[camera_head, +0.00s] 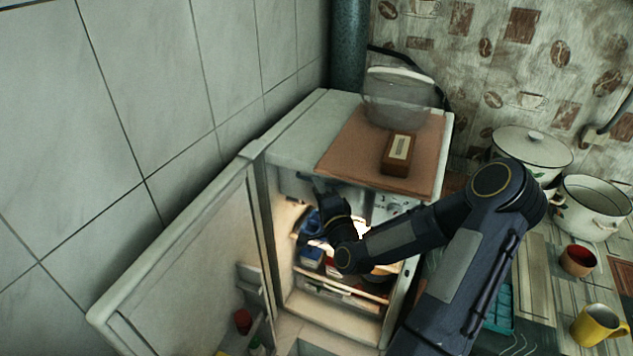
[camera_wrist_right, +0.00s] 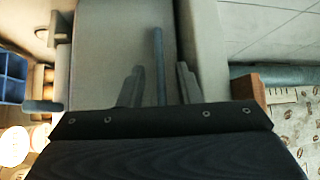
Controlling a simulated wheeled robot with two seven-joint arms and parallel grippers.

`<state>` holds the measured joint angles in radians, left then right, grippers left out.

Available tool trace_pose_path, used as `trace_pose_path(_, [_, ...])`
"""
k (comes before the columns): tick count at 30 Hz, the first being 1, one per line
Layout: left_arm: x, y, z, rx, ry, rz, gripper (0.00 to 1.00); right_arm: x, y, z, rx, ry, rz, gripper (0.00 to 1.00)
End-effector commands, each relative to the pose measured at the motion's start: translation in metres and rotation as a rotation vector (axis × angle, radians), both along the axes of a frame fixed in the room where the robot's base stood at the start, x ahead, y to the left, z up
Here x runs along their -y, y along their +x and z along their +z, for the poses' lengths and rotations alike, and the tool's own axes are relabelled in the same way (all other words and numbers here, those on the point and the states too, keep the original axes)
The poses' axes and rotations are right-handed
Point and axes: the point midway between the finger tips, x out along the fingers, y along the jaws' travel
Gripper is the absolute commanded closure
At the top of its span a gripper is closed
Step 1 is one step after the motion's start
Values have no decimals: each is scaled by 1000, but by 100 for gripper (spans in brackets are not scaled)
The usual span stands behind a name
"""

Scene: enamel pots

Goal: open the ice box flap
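The fridge stands with its door (camera_head: 190,270) swung open to the left. The ice box flap (camera_wrist_right: 95,55) shows in the right wrist view as a plain grey panel, with a thin dark bar (camera_wrist_right: 159,60) standing out in front of it. My right gripper (camera_wrist_right: 158,84) is open, with one finger on each side of the bar and a visible gap to both. In the head view my right gripper (camera_head: 320,188) is inside the top of the fridge, and the arm hides much of the flap area. My left gripper is not in view.
Blue containers (camera_head: 311,256) and shelves are inside the fridge, below my right gripper. A brown board (camera_head: 345,155) with a small box (camera_head: 398,154) lies on the fridge top. Pots (camera_head: 592,205) and mugs (camera_head: 598,325) stand on the counter to the right. A tiled wall is at left.

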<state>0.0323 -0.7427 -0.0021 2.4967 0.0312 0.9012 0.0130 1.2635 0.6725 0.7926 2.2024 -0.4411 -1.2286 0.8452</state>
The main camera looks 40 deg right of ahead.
Motion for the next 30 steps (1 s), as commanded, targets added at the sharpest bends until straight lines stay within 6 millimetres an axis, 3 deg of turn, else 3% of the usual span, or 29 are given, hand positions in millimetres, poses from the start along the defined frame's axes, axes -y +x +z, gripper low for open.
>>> trace_pose_path(4, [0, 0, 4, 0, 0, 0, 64, 3, 11, 2, -1, 0, 1, 69])
trace_pose_path(12, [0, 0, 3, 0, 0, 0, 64, 4, 13, 2, -2, 0, 1, 69])
trace_pose_path(20, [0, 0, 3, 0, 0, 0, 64, 4, 13, 2, -2, 0, 1, 100])
trace_pose_path(30, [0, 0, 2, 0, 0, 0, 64, 4, 13, 1, -2, -2, 1, 100])
